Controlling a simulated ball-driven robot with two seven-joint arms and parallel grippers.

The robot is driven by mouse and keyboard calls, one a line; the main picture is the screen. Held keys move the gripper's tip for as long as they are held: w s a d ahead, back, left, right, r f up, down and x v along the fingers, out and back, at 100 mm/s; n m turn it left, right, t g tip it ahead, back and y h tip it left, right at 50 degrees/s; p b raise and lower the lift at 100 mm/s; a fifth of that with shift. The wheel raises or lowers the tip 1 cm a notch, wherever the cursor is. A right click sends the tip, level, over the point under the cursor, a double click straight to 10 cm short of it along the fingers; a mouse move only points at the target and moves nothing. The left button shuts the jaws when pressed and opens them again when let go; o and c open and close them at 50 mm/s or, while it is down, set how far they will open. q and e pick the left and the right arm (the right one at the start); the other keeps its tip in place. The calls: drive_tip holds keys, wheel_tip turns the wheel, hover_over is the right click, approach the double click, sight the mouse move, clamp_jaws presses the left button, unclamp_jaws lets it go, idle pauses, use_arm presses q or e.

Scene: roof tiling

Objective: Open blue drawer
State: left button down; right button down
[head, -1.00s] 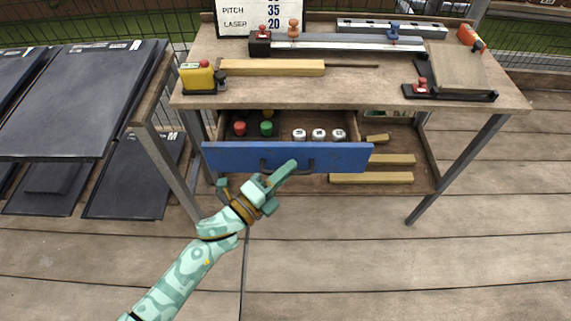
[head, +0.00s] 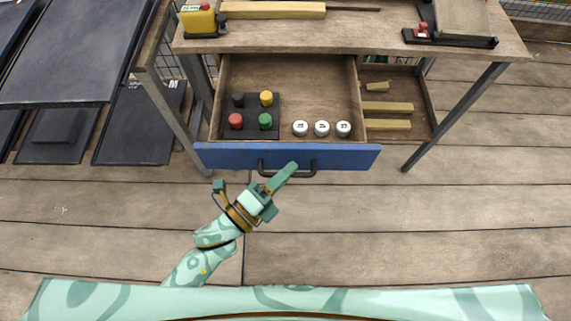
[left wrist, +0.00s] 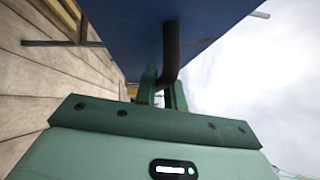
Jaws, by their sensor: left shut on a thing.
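The blue drawer (head: 220,156) is pulled well out from under the wooden workbench in the head view. Its dark bar handle (head: 300,173) is on the front face. Inside the drawer are a black tray with red, green, yellow and black round pieces (head: 251,131) and three white-topped round pieces (head: 322,129). My right gripper is not in view.
The workbench top (head: 300,38) carries a yellow tool (head: 199,20) and a wooden bar (head: 275,10). Wooden blocks (head: 388,108) lie on the shelf right of the drawer. Dark panels (head: 75,50) stand at left. The deck (head: 430,225) in front is clear.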

use_arm(q)
drive_tip(key=shift+f, duration=0.1)
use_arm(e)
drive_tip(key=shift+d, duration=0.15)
use_arm(q)
drive_tip(key=c, duration=1.8)
unclamp_jaws()
drive_tip(key=shift+o, duration=0.2)
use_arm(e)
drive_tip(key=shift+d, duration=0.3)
use_arm(q)
drive_tip(key=shift+a, duration=0.1)
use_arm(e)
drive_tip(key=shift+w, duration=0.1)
